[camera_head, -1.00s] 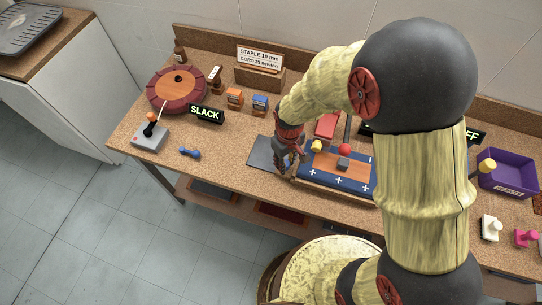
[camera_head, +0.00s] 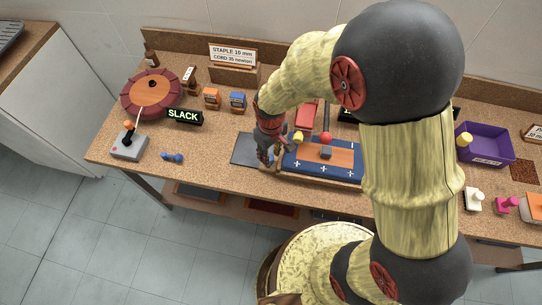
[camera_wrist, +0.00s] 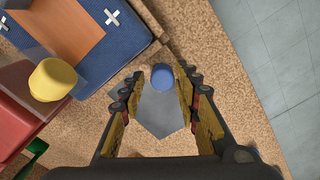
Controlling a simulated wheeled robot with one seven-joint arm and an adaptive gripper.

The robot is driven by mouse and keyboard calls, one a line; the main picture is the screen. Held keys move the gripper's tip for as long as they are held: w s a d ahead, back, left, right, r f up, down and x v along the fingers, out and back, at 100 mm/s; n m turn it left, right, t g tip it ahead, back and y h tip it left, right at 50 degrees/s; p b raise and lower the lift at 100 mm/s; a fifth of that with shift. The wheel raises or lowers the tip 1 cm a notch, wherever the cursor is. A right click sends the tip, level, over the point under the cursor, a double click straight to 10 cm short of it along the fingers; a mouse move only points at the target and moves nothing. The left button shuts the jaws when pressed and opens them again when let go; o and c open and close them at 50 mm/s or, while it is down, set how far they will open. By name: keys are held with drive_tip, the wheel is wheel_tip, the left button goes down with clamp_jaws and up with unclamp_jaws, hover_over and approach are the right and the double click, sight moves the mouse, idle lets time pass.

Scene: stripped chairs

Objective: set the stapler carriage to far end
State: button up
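A blue padded board with white crosses and an orange-brown strip (camera_head: 343,157) lies at the middle of the bench. It shows at upper left in the wrist view (camera_wrist: 92,62). Behind its left part are a red block (camera_head: 306,116), a yellow knob (camera_head: 298,137) and a red ball (camera_head: 326,138); I cannot tell which is the stapler carriage. My gripper (camera_head: 272,160) is at the board's left end. In the wrist view my gripper (camera_wrist: 157,82) is open, with a blue round knob (camera_wrist: 162,79) between or just beyond its fingertips. It hides that knob in the head view.
A grey plate (camera_head: 243,152) lies left of the board. Further left are a joystick box (camera_head: 128,145), a blue dumbbell-shaped piece (camera_head: 172,157), a "SLACK" sign (camera_head: 184,116) and a round red turntable (camera_head: 130,101). A purple bin (camera_head: 488,151) stands right. My arm hides part of the bench.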

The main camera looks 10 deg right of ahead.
wheel_tip(320, 180, up, 10)
idle(0.4)
drive_tip(key=shift+d+r, duration=0.1)
